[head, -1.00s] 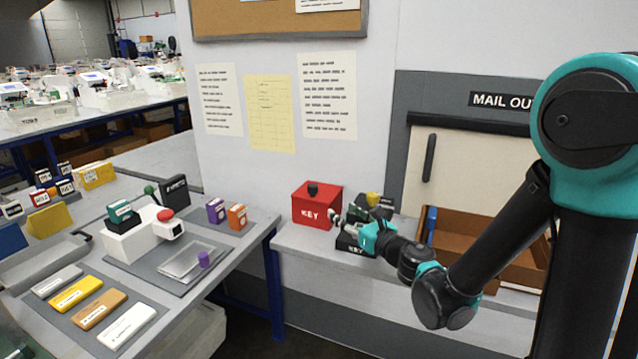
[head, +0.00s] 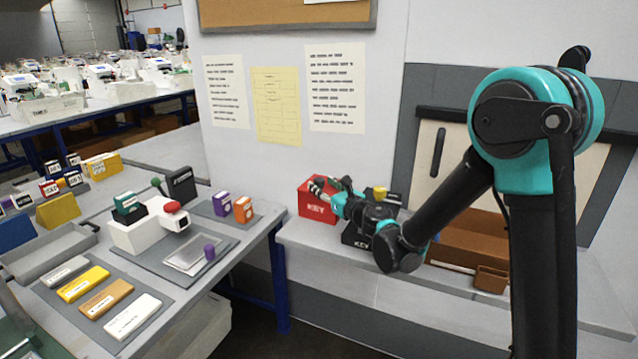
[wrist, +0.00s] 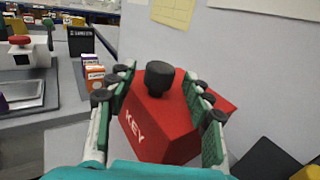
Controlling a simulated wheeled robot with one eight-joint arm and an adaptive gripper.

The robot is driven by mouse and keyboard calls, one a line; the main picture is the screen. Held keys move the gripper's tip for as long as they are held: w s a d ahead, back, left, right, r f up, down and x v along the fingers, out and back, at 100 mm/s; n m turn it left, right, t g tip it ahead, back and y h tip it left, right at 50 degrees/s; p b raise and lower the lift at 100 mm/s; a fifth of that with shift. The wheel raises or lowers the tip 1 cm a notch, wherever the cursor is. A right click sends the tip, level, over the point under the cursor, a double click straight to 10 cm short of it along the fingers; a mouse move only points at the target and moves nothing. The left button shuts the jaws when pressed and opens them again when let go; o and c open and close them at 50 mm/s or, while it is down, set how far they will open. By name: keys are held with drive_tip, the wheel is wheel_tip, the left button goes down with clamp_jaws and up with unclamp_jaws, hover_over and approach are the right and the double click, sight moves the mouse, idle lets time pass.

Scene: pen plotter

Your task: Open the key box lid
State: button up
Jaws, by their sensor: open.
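The red key box (head: 312,208), marked KEY, stands on the grey shelf by the wall. In the wrist view the box (wrist: 160,130) has its lid down, with a black knob (wrist: 160,78) on top. My gripper (head: 322,185) is at the top of the box in the head view and hides the knob there. In the wrist view my gripper (wrist: 158,82) is open, with one finger on each side of the knob. I see gaps between the fingers and the knob.
A black KEY holder (head: 356,238) with a yellow-topped item stands right of the box. A brown tray (head: 470,240) lies farther right. Purple and orange boxes (head: 243,209) stand on the left table. The wall is close behind the box.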

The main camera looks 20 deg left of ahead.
drive_tip(key=shift+x, duration=1.4)
clamp_jaws()
